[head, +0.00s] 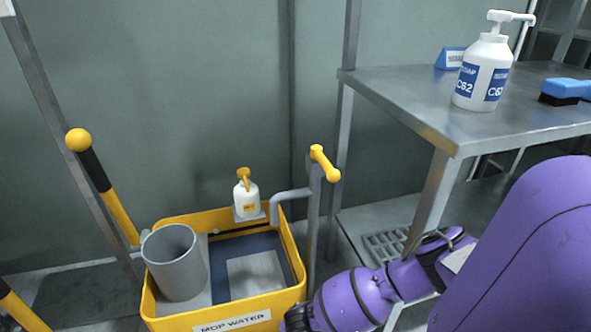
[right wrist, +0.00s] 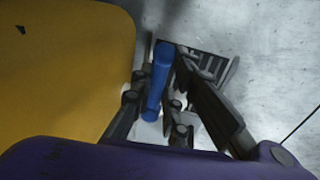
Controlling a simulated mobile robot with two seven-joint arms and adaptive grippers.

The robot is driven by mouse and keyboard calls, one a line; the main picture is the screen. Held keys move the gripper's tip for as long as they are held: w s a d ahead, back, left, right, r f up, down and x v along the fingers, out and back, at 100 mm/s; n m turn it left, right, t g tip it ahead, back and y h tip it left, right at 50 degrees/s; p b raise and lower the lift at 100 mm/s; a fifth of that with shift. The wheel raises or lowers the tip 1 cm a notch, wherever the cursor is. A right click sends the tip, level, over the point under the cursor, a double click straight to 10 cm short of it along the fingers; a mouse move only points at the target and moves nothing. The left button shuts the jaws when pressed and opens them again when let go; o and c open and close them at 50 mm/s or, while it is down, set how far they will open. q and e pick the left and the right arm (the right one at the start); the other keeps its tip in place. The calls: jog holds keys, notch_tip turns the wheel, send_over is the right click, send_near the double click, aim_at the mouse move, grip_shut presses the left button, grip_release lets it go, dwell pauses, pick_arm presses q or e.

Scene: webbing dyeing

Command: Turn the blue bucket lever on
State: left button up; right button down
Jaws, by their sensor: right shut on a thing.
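A blue bar-shaped handle (right wrist: 157,82), seemingly the lever, stands between the fingers of my right gripper (right wrist: 165,95) in the right wrist view. The gripper is shut on it. A yellow surface lies close to the left of the handle. In the head view my purple right arm reaches down beside the yellow tub (head: 171,220) marked MOP WATER, and its gripper end is cut off at the bottom edge. The blue handle is hidden there. No blue bucket shows as a whole. My left gripper is not in view.
A grey pitcher (head: 172,262) and a small white pump bottle (head: 245,199) are at the yellow tub. A grey tap with a yellow handle (head: 323,163) rises at its right. A metal table (head: 420,92) holds a soap bottle (head: 484,75) and a blue brush (head: 566,90).

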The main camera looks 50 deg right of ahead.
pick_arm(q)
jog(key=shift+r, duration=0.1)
